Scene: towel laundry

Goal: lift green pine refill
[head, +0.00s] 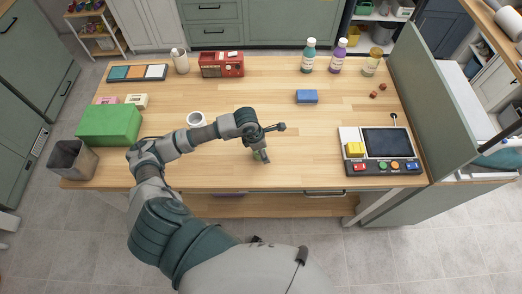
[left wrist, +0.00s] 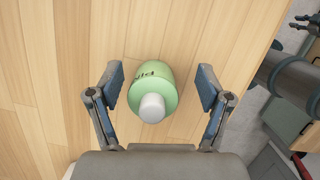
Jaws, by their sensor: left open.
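The green pine refill (left wrist: 153,90) is a light green bottle with a grey-white cap and dark lettering, seen from above in the left wrist view. It stands on the wooden table. My left gripper (left wrist: 161,88) is open, with one finger on each side of the bottle and a visible gap to both. In the head view my left gripper (head: 268,143) is over the middle front of the table and hides most of the green bottle (head: 257,156).
A white cup (head: 196,119) stands left of my gripper. A green box (head: 108,125) and a grey bin (head: 72,160) are at the left. A control panel (head: 352,167) is at the right. Several bottles stand at the back right. The table's front edge (head: 290,188) is close.

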